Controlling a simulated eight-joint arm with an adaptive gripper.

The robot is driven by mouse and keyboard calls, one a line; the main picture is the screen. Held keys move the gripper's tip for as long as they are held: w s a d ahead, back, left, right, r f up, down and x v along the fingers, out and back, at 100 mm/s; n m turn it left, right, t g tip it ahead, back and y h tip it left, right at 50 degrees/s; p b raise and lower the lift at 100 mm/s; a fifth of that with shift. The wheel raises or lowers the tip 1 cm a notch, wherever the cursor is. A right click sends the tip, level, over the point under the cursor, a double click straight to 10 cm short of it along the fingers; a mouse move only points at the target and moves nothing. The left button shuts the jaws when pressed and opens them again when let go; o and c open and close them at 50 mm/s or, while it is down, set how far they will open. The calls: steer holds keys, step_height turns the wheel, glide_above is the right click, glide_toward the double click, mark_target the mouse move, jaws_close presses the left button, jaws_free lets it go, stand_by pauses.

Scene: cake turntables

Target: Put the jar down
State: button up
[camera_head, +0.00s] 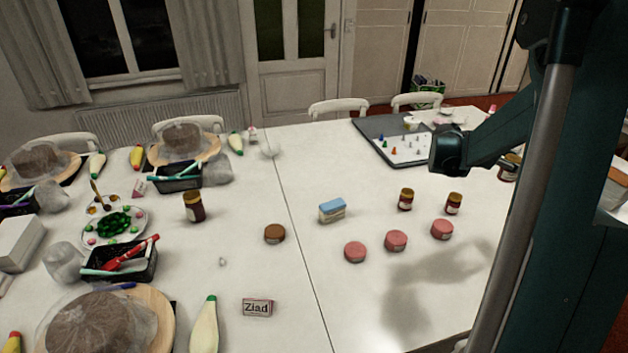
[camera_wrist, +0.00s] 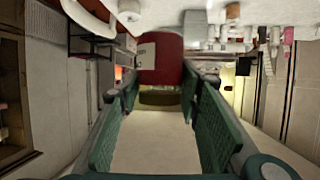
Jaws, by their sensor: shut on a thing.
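The jar (camera_wrist: 162,55) is dark red with a pale label and a dark yellowish lid. In the wrist view it sits between the tips of my gripper (camera_wrist: 160,88), with the picture upside down. In the head view my gripper (camera_head: 503,164) is at the right, and the jar (camera_head: 509,171) shows small and partly hidden at its tips, beside my arm. My gripper is shut on it. It appears held above the right part of the white table (camera_head: 300,290); its exact height is hard to tell.
Two similar jars (camera_head: 405,199) (camera_head: 453,203) stand near several round pink tins (camera_head: 396,240). A board game (camera_head: 405,148) lies behind them. A blue-and-white block (camera_head: 332,210) and another jar (camera_head: 194,206) stand further left. Bare table lies at front right, under my arm's shadow.

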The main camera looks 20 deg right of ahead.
steer(key=shift+r, duration=0.45)
steer(key=shift+w+a+f, duration=0.2)
steer(key=shift+a+f, duration=0.6)
steer(key=shift+f, duration=0.2)
steer(key=w+a+f+n+t+y, duration=0.2)
steer(key=a+f+n+t, duration=0.25)
steer(key=a, duration=0.55)
steer(key=w+a+f+n+t+y, duration=0.35)
steer(key=a+f, duration=0.25)
steer(key=a, duration=0.4)
steer(key=w+a+f+n+t+y, duration=0.15)
steer(key=a+f+n+t, duration=0.35)
steer(key=a, duration=0.6)
steer(key=w+a+r+n+g+y, duration=0.1)
steer(key=a+r+n+y, duration=0.1)
steer(key=a+n+y, duration=0.95)
steer(key=w+a+r+n+g+y, duration=0.15)
steer(key=a+n+y, duration=0.35)
steer(key=a, duration=1.3)
steer(key=s+a+r+n+g+y, duration=0.35)
steer(key=a+r+n+g, duration=0.5)
steer(key=a+r, duration=0.65)
step_height(320, 180, down, 19)
steer(key=a, duration=0.1)
steer(key=shift+s+m+g+b, duration=0.2)
steer(key=shift+m+g+b, duration=0.1)
steer(key=shift+m+b, duration=0.15)
steer(key=shift+f, duration=0.1)
